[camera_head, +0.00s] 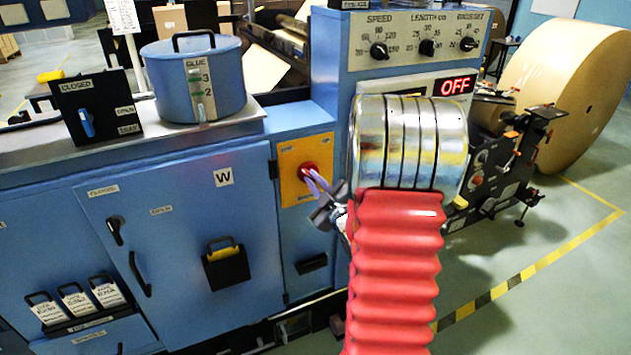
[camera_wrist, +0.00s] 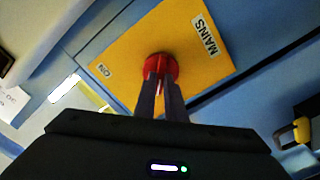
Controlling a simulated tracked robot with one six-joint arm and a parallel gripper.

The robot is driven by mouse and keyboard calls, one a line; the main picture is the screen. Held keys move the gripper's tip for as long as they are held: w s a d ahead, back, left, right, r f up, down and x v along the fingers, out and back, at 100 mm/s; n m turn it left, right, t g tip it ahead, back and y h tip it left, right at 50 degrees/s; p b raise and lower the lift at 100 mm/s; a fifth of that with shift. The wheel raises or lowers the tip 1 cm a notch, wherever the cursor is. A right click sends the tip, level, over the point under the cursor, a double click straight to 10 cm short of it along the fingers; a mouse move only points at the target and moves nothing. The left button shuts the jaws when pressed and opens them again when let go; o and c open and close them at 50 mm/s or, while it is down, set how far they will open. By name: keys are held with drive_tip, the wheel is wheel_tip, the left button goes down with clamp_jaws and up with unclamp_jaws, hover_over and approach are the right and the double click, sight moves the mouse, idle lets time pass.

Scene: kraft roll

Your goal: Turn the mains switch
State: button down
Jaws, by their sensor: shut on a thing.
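The mains switch is a red rotary knob (camera_head: 308,171) on a yellow plate (camera_head: 297,156) on the blue machine's front. In the wrist view the red knob (camera_wrist: 160,67) sits in the yellow plate (camera_wrist: 190,40), with the labels "MAINS" and "ON" readable. My gripper (camera_head: 316,182) reaches the knob from the right in the head view. In the wrist view its two dark fingers (camera_wrist: 161,85) are shut on the knob's raised grip. The fingers hide part of the knob.
A lit display (camera_head: 455,85) reads "OFF" under the dial panel (camera_head: 418,38). A blue glue pot (camera_head: 186,95) and a black switch box (camera_head: 95,110) stand on the left counter. A large kraft roll (camera_head: 565,85) stands at the right, beside floor marked with yellow-black tape.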

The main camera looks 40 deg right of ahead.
drive_tip(key=shift+s+f, duration=0.1)
drive_tip(key=shift+f, duration=0.2)
drive_tip(key=c, duration=2.2)
unclamp_jaws()
drive_tip(key=o, duration=0.4)
drive_tip(key=shift+r, duration=0.2)
